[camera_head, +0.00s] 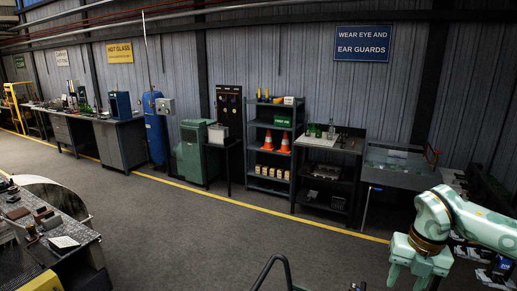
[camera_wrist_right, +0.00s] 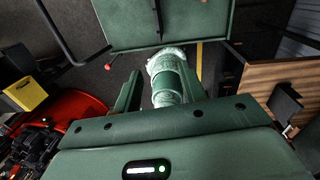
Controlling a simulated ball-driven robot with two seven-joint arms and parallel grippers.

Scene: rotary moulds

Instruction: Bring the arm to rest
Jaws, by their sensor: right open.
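My right arm (camera_head: 475,225) comes in from the right edge of the head view, pale green and mottled, with a dark and brass band at the wrist. My right gripper (camera_head: 412,275) hangs fingers down at the lower right, above the floor, and the picture's bottom edge cuts near it. In the right wrist view the gripper (camera_wrist_right: 158,85) has its two dark green fingers apart. A pale mottled rounded part with my arm's finish shows beyond and between them; I see nothing held. My left gripper is not in view.
A metal bench (camera_head: 395,172) and a shelf unit (camera_head: 272,150) stand along the back wall. A speckled worktop (camera_head: 75,235) with small items is at the lower left. Open grey floor (camera_head: 210,240) lies between. The wrist view shows a red rounded thing (camera_wrist_right: 75,103) and a wood-grained unit (camera_wrist_right: 270,78).

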